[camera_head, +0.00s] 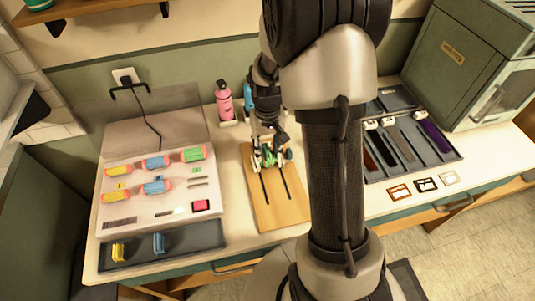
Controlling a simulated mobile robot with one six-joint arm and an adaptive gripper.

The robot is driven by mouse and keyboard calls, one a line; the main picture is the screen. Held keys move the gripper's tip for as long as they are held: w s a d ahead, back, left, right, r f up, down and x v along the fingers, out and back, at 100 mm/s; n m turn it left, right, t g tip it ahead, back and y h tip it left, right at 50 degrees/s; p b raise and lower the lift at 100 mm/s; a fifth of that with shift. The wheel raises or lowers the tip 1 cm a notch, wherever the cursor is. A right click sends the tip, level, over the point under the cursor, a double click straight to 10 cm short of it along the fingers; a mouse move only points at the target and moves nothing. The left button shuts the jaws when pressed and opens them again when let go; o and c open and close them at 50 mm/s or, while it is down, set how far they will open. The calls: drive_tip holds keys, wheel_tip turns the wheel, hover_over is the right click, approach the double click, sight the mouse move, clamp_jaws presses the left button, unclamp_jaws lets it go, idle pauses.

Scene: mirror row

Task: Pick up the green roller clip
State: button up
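My gripper (268,146) points down at the back of a wooden board (288,215), left of my arm. Small green and whitish parts (266,158) show right at the fingertips. I cannot tell whether they are the green roller clip, or whether the fingers are closed on them. A green roller with orange ends (193,154) lies at the top right of a pale case (135,205), apart from my gripper. A yellow clip (118,251) and a blue clip (159,243) stand in the dark tray at the case's front.
Blue and yellow rollers (155,162) also lie in the case. A pink bottle (224,101) and a blue bottle stand behind the board. To the right are a dark sectioned tray (437,161), small square frames (424,185) and a green cabinet (455,65). Two dark strips cross the board.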

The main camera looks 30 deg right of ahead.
clamp_jaws()
idle(0.3)
